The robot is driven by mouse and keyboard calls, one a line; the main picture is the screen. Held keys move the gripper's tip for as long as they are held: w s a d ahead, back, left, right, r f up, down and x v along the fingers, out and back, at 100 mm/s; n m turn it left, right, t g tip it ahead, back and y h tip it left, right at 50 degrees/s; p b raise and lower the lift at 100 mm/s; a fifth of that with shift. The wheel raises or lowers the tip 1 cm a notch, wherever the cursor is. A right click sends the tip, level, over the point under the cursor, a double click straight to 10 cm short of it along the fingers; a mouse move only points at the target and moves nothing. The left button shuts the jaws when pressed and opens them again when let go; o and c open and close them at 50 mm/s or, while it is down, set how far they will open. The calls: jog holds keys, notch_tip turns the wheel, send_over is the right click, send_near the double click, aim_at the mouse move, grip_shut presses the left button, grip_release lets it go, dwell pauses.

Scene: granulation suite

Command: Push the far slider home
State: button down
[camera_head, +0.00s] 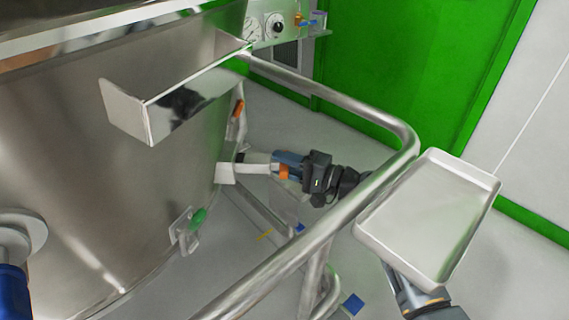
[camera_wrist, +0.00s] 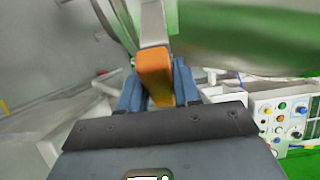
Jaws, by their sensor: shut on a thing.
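My gripper (camera_head: 281,168) is shut on an orange grip (camera_wrist: 154,68), with one blue finger on each side of it in the wrist view. In the head view this grip is at the end of a pale bar (camera_head: 252,168) that sticks out from the vessel wall. Another orange handle (camera_head: 239,107) is higher on the wall, and a green knob (camera_head: 198,219) on a small bracket is lower and nearer. I cannot tell by name which of these is the far slider. The fingers partly hide the held grip.
The large steel vessel (camera_head: 100,190) fills the left. A bent steel rail (camera_head: 345,208) runs in front of my arm. A white tray (camera_head: 430,215) is at the right. A control panel (camera_wrist: 285,117) shows at the right of the wrist view.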

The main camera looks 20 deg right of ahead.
aim_at(285, 177)
jog(key=w+a, duration=0.1)
jog(key=a+b, duration=0.1)
jog(key=a, duration=0.1)
jog(key=w+a, duration=0.1)
jog(key=a, duration=0.1)
jog(key=shift+w+a+f, duration=0.1)
jog(key=shift+w, duration=0.2)
jog(key=shift+w+a, duration=0.25)
jog(key=shift+a, duration=0.15)
jog(key=c, duration=0.9)
grip_release()
jog(key=p+v, duration=0.1)
jog(key=v, duration=0.6)
jog(key=shift+s+d, duration=0.2)
jog(key=shift+s, duration=0.1)
